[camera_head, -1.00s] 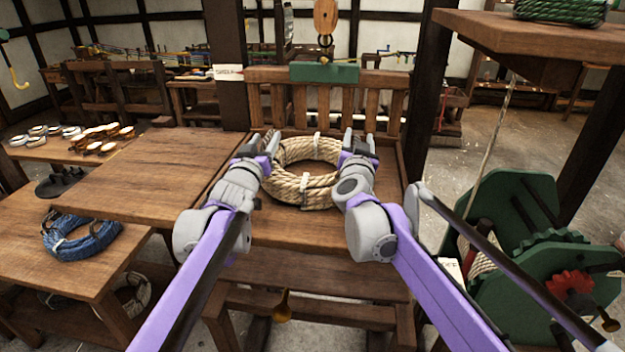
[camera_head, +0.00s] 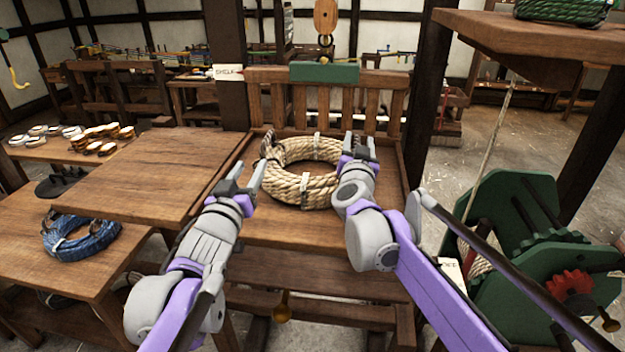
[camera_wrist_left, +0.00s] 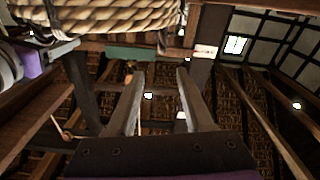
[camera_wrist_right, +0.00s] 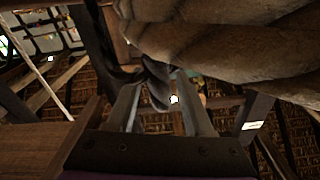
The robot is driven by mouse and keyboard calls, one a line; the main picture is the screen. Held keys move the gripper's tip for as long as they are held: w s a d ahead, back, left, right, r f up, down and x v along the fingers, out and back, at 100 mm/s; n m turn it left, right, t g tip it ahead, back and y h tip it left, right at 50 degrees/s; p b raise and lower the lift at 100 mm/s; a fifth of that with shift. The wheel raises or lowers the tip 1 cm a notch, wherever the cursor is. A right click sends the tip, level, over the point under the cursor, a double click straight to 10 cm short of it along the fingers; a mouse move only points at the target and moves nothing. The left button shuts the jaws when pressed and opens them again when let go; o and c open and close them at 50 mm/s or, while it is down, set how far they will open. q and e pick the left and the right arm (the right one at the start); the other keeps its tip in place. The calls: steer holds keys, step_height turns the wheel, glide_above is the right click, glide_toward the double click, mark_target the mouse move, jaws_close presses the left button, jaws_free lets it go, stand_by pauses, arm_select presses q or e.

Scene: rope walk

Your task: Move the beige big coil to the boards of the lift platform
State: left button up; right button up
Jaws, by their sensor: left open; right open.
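The beige big coil (camera_head: 303,184), thick rope tied with pale and dark bands, lies on the boards of the lift platform (camera_head: 283,232), in front of its slatted back. My left gripper (camera_head: 245,178) is open and empty, apart from the coil at its near left. In the left wrist view the coil (camera_wrist_left: 110,18) is at the top, outside the fingers. My right gripper (camera_head: 358,146) is open at the coil's right side. In the right wrist view the coil (camera_wrist_right: 225,45) is very close, and a dark twisted band (camera_wrist_right: 158,85) shows between the fingers.
A wooden table top (camera_head: 135,172) adjoins the platform on the left. A blue coil (camera_head: 80,237) lies on a lower bench at left. A green winch with a red gear (camera_head: 570,285) stands at right. A dark post (camera_head: 424,95) rises right of the platform.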

steer(key=v, duration=1)
steer(key=shift+s, duration=0.35)
arm_select(q)
steer(key=shift+f, duration=0.1)
